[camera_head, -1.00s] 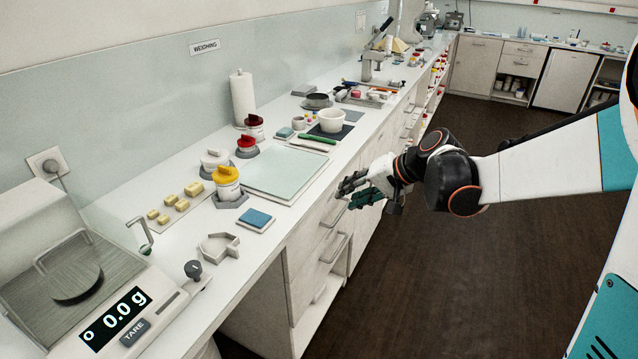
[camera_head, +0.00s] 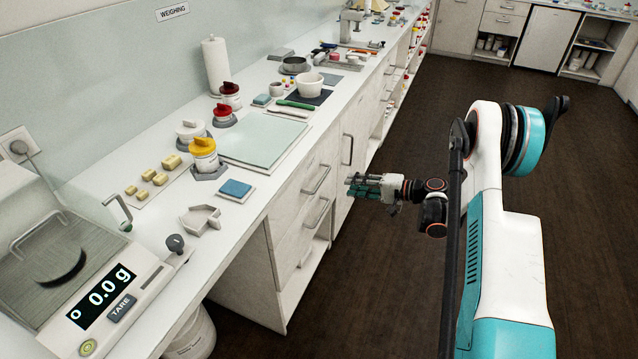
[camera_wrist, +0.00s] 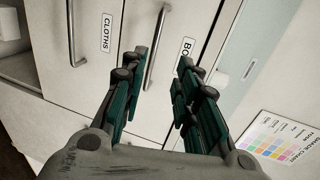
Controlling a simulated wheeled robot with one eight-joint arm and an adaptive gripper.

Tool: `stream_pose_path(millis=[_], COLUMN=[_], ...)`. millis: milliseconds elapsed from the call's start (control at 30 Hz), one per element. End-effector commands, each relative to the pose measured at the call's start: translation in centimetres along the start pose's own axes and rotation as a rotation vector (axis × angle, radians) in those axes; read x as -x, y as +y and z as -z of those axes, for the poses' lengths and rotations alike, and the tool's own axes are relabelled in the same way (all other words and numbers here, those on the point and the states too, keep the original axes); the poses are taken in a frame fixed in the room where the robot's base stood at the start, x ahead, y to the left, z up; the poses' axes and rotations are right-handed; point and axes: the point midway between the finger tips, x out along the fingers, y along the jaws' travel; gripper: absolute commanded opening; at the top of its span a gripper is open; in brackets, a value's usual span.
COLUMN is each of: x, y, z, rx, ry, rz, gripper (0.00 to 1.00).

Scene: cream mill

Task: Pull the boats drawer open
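The boats drawer (camera_head: 293,194) is the upper drawer in the white counter and looks shut. Its metal bar handle (camera_head: 317,180) faces the aisle. In the wrist view, a partly hidden label starting "BO" (camera_wrist: 187,47) marks its front, and the handle (camera_wrist: 157,45) shows between and ahead of my fingertips. My gripper (camera_head: 348,187) is open and empty, just right of the handle in the head view and seemingly apart from it. The gripper (camera_wrist: 164,62) also shows in the wrist view, its dark green fingers spread and pointing at the drawer front.
The cloths drawer (camera_head: 295,232) with its own bar handle (camera_head: 317,213) is directly below. A cupboard door with a vertical handle (camera_head: 347,149) is to the right.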

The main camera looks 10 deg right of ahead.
Motion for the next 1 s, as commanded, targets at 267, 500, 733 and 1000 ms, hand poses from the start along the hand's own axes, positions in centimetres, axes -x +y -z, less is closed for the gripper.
stream_pose_path(millis=[267, 500, 733, 1000], x=[-0.9, -5.2, -9.6, -12.9], y=[1.3, 1.3, 1.2, 1.0], z=[0.0, -0.1, 0.0, 0.0], rx=[-0.007, -0.005, -0.006, -0.006], ry=[-0.002, -0.004, -0.003, -0.001], rz=[0.025, 0.024, 0.023, 0.023], gripper=[0.29, 0.29, 0.29, 0.29])
